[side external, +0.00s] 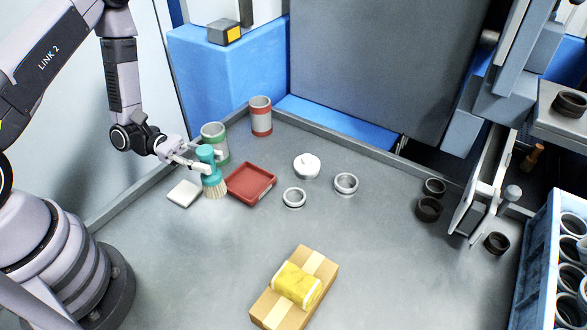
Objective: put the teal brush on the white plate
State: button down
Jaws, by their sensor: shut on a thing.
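The teal brush (211,177) hangs upright, bristles down, in my gripper (207,165). My gripper is shut on the teal upper part of the brush. The pale bristles point down between the white plate and a red tray; I cannot tell whether they touch the table. The white plate (184,194) is a small flat square on the table, just left of and below the brush. The plate is bare.
The red tray (263,177) is close on the right of the brush. A green-banded can (222,152) stands right behind it, and a red-banded can (261,106) farther back. Metal rings (294,204) lie right. A cardboard box (318,263) with a yellow packet (296,284) lies in front.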

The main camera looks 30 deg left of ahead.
jog(key=a+n+t+y, duration=0.35)
jog(key=a+t, duration=0.25)
jog(key=a, duration=0.6)
jog(key=shift+n+t+h, duration=0.3)
jog(key=shift+n+h, duration=0.15)
jog(key=shift+n, duration=0.1)
jog(key=shift+w+a+f, duration=0.1)
jog(key=shift+a+f, duration=0.1)
jog(key=shift+f, duration=1.9)
jog(key=shift+a+f, duration=0.2)
jog(key=shift+f, duration=1.9)
jog(key=shift+f, duration=0.2)
jog(key=c, duration=0.8)
grip_release()
jog(key=shift+c, duration=0.2)
jog(key=shift+r, duration=0.1)
